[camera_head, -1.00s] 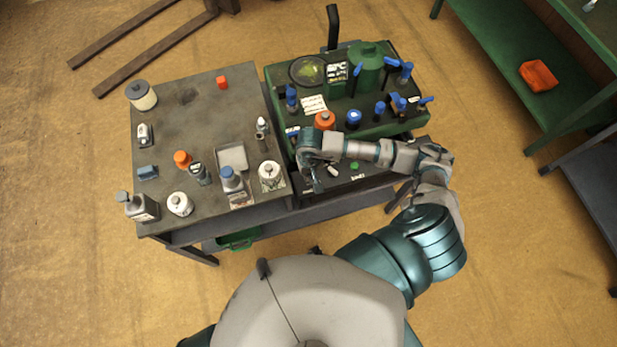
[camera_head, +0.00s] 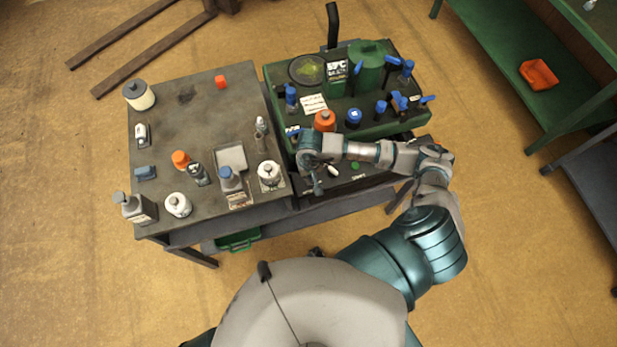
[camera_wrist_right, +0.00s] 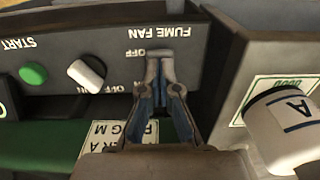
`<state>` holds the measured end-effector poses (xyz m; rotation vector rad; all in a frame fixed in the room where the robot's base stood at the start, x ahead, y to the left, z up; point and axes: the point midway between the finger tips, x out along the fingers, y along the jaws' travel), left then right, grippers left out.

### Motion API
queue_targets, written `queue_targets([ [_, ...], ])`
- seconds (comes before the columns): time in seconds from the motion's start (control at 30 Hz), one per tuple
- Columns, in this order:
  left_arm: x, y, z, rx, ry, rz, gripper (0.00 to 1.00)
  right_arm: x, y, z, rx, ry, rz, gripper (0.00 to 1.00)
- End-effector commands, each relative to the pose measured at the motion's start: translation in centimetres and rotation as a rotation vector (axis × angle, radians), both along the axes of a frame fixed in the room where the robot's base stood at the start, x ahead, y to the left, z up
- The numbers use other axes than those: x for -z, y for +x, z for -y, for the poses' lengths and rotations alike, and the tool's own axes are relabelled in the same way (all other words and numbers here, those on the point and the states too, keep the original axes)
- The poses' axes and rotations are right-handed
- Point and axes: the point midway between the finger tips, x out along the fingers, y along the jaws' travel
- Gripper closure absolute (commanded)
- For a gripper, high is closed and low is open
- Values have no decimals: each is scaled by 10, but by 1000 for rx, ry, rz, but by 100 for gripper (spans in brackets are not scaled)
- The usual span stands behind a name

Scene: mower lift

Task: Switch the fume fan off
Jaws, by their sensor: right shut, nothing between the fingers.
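The control panel (camera_wrist_right: 200,55) shows upside down in the right wrist view, with FUME FAN, OFF and ON lettering. A white elongated knob (camera_wrist_right: 87,75) sits on it, tilted, beside a green START button (camera_wrist_right: 33,74). I cannot tell surely which label the knob points to. In the head view the knob (camera_head: 333,170) and green button (camera_head: 355,165) are on the green bench's front. My right gripper (camera_wrist_right: 160,58) is shut and empty, its fingertips over the panel lettering, to the right of the knob and apart from it. It also shows in the head view (camera_head: 318,189). My left gripper is out of view.
A white container (camera_wrist_right: 290,125) marked A stands close to my right gripper. The grey bench (camera_head: 190,110) at left carries several bottles and a tray (camera_head: 231,158). An orange-capped item (camera_head: 325,120) and blue valves crowd the green bench (camera_head: 290,75).

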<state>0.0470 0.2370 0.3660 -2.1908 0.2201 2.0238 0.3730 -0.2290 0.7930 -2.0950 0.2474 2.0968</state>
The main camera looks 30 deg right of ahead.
Motion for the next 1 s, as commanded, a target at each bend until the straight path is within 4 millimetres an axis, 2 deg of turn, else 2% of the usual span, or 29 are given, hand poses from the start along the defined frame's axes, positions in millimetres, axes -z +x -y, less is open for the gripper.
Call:
queue_targets([
  [0.27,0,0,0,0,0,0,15,0,0,0,0,0,0,100],
  [1.0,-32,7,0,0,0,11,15,-64,0,0,-1,0,2,100],
])
